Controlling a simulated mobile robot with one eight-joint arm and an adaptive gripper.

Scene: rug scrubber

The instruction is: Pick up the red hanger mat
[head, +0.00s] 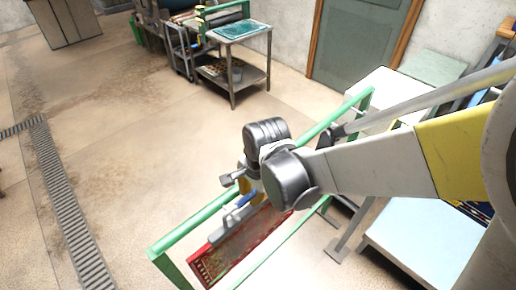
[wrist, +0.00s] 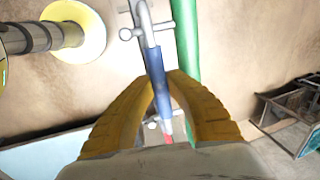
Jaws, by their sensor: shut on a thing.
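The red hanger mat (head: 262,235) hangs in the head view, a patterned panel with a bright red edge. Above it is its hanger, with grey metal parts and a blue grip (head: 240,202). My gripper (wrist: 163,82) has yellow ridged fingers, closed around the blue grip (wrist: 155,62) in the wrist view. In the head view my wrist and arm hide most of the fingers. Only a sliver of red shows below the grip in the wrist view. I cannot tell whether the hanger still touches the green rail.
A green rail frame (head: 205,213) runs right beside the mat and hanger. A pale blue-topped table (head: 425,235) stands at the right, under my arm. A metal cart (head: 235,72) stands at the back. Open floor (head: 120,150) lies to the left, with a drain grate (head: 65,200).

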